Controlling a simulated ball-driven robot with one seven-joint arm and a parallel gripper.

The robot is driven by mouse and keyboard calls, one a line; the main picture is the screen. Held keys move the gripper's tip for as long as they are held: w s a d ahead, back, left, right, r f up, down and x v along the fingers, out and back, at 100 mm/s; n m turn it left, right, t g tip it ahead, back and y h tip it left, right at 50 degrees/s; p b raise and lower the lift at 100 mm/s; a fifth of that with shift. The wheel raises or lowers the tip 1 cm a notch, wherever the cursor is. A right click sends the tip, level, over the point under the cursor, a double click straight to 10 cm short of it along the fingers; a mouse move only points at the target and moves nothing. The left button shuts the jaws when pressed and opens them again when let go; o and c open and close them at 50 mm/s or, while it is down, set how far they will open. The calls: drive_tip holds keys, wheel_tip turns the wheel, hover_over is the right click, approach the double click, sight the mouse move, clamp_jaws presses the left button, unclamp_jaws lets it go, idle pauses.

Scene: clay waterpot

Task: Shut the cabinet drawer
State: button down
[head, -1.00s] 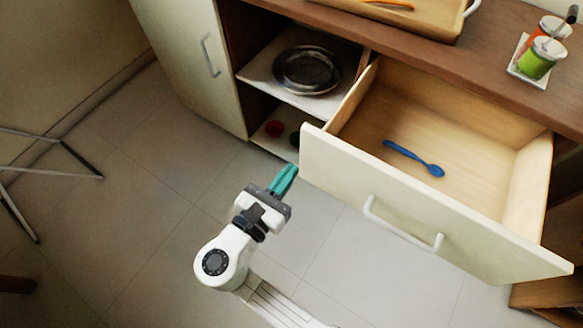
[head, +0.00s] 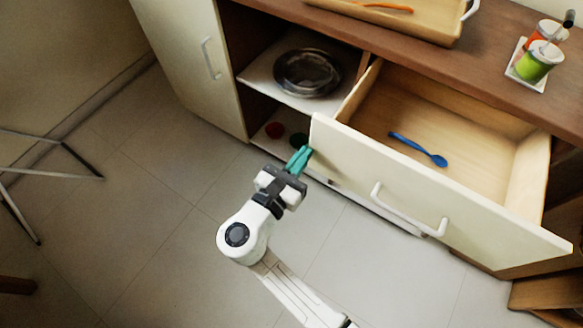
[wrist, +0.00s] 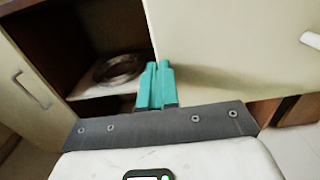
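The cabinet drawer (head: 440,200) is partly pulled out, its cream front panel facing me with a white bar handle (head: 410,212). A blue spoon (head: 418,149) lies inside it. My gripper (head: 301,156) has teal fingers, which are closed together with nothing seen between them. The fingertips are at the left end of the drawer front. In the wrist view the fingers (wrist: 155,84) overlap the left edge of the drawer front (wrist: 225,50); whether they touch it I cannot tell for sure.
Left of the drawer, an open shelf (head: 275,85) holds a dark round plate (head: 307,73). The brown countertop (head: 440,62) carries a tray (head: 400,22) and jars (head: 537,62). A metal stand (head: 60,175) is at far left; the tiled floor between is clear.

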drive_tip(key=b+x, duration=0.3)
drive_tip(key=x, duration=1.9)
drive_tip(key=shift+w+d, duration=0.2)
drive_tip(key=shift+w, duration=0.05)
drive_tip(key=shift+d+r, duration=0.1)
drive_tip(key=shift+r, duration=0.05)
